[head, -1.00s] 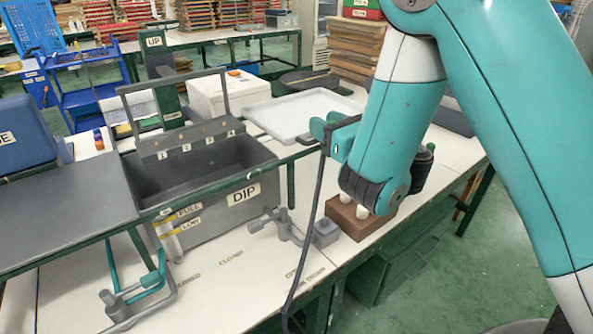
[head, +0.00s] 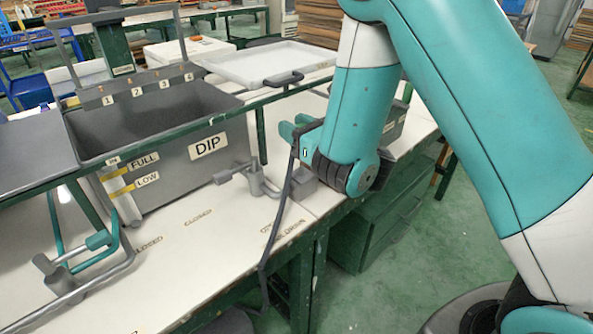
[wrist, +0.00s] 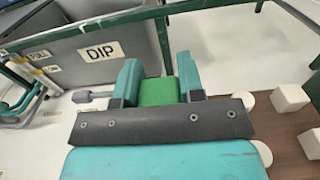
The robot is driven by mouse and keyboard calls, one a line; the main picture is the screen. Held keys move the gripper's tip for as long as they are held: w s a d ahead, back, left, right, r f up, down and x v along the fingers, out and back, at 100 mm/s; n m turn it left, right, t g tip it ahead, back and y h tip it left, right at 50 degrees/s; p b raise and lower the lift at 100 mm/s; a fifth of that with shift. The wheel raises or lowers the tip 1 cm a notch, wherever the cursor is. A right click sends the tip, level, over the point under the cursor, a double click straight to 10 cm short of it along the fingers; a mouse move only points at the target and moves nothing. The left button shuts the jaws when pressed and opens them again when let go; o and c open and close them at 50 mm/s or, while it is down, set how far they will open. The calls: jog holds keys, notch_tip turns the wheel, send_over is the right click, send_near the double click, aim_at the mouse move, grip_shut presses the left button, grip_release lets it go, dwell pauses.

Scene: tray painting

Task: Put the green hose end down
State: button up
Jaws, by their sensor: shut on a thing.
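My gripper (wrist: 159,76) is shut on the green hose end (wrist: 158,94), which shows as a green block between the two teal fingers in the wrist view. In the head view my gripper (head: 300,130) is in front of the right part of the bench, and the green piece cannot be made out there. A dark hose (head: 277,220) runs from the gripper down past the bench's front edge. The grey DIP tank (head: 180,170) stands left of the gripper and also shows in the wrist view (wrist: 110,72).
A grey valve (head: 254,180) sits beside the tank's right end. A bent pipe with a teal handle (head: 100,240) is at front left. A white tray (head: 235,70) lies behind. White bench top (head: 190,255) is clear in front.

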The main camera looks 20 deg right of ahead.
jog(key=shift+f+b, duration=1.2)
jog(key=shift+f, duration=1.9)
jog(key=shift+f+b, duration=0.2)
jog(key=shift+b, duration=0.1)
jog(key=o, duration=0.9)
jog(key=shift+o, duration=0.2)
jog(key=shift+r+p, duration=0.15)
jog(key=shift+p, duration=0.35)
